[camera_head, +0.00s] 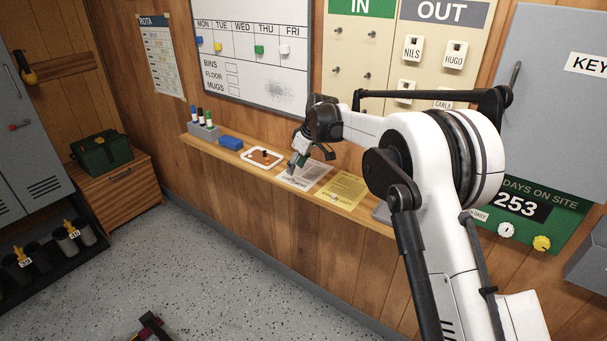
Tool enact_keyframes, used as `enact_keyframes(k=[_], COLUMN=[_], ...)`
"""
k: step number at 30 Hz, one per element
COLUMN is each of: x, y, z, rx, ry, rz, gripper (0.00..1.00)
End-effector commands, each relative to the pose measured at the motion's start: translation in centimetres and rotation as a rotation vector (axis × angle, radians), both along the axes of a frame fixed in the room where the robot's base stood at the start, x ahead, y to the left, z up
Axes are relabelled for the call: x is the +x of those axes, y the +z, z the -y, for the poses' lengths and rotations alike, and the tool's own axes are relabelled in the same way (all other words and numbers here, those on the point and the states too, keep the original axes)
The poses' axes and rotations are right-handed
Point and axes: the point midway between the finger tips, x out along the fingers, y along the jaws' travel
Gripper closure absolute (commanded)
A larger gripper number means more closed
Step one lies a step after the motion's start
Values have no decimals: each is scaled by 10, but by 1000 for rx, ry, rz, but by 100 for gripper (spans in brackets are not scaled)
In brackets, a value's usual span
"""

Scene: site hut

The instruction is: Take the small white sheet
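A small white sheet (311,177) with printed lines lies on the wooden wall shelf, between a white-rimmed item and a yellow sheet. My gripper (296,166) is at the sheet's left and back part, pointing down, and hides some of it. The fingertips are small and partly dark against the shelf, so I cannot tell whether they touch the sheet or how wide they stand.
The yellow sheet (342,190) lies just right of the white one. Left on the shelf (350,212) are the white-rimmed item (262,156), a blue block (230,143) and a pen holder (203,133). A whiteboard (265,88) hangs above. Open floor lies in front.

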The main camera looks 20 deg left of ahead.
Motion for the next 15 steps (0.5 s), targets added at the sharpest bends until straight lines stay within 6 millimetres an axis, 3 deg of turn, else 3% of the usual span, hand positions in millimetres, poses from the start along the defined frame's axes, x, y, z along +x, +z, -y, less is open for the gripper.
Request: enact_keyframes(k=[8, 15], x=[4, 12], y=[-16, -44], z=[-5, -15], rx=[0, 0], ry=[-1, -1], rz=[0, 0], gripper=[65, 65])
